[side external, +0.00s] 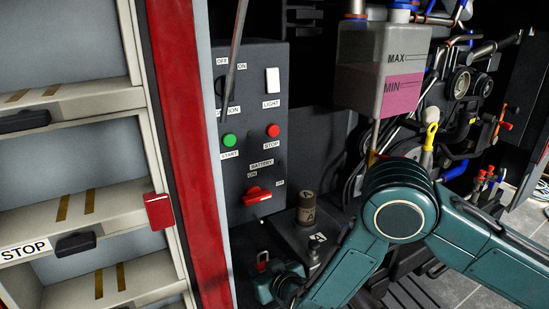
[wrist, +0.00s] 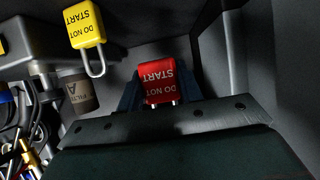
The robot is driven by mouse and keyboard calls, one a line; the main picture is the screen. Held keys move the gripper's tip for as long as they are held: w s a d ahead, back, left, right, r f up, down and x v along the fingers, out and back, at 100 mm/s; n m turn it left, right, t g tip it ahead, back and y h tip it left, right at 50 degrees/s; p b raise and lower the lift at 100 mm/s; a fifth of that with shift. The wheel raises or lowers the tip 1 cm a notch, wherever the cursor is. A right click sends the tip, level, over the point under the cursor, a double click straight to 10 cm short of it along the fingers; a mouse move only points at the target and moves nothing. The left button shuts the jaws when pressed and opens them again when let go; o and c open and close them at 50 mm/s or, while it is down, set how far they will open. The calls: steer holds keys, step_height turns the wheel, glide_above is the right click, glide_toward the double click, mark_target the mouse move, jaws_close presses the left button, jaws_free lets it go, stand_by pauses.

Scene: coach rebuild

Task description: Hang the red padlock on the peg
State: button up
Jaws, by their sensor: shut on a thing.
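The red padlock (wrist: 158,78), labelled DO NOT START, is between the two blue fingers of my gripper (wrist: 158,92) in the wrist view. Its lettering appears upside down there, and the lower part of its shackle is hidden behind the dark wrist plate. In the side view the red padlock (side external: 263,261) is small, low beside the grey control panel, at the end of my teal gripper (side external: 264,274). My gripper is shut on it. I cannot clearly make out the peg in either view.
A yellow padlock (wrist: 84,27) shows at the upper left of the wrist view. The control panel (side external: 251,150) with its red battery switch (side external: 258,195) stands above my gripper. A brown filter canister (side external: 306,208) stands to the right. Hoses and the fluid tank (side external: 383,68) crowd the right.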

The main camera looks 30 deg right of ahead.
step_height(320, 180, up, 8)
steer(key=s+d, duration=0.1)
steer(key=s, duration=0.1)
steer(key=shift+s+d+f, duration=0.25)
steer(key=shift+s+d, duration=0.15)
steer(key=shift+w, duration=0.3)
steer(key=shift+w, duration=1.45)
steer(key=shift+w+f, duration=0.1)
steer(key=shift+w, duration=1.9)
stand_by(2.1)
steer(key=shift+w+f, duration=0.25)
steer(key=shift+w, duration=0.2)
stand_by(0.7)
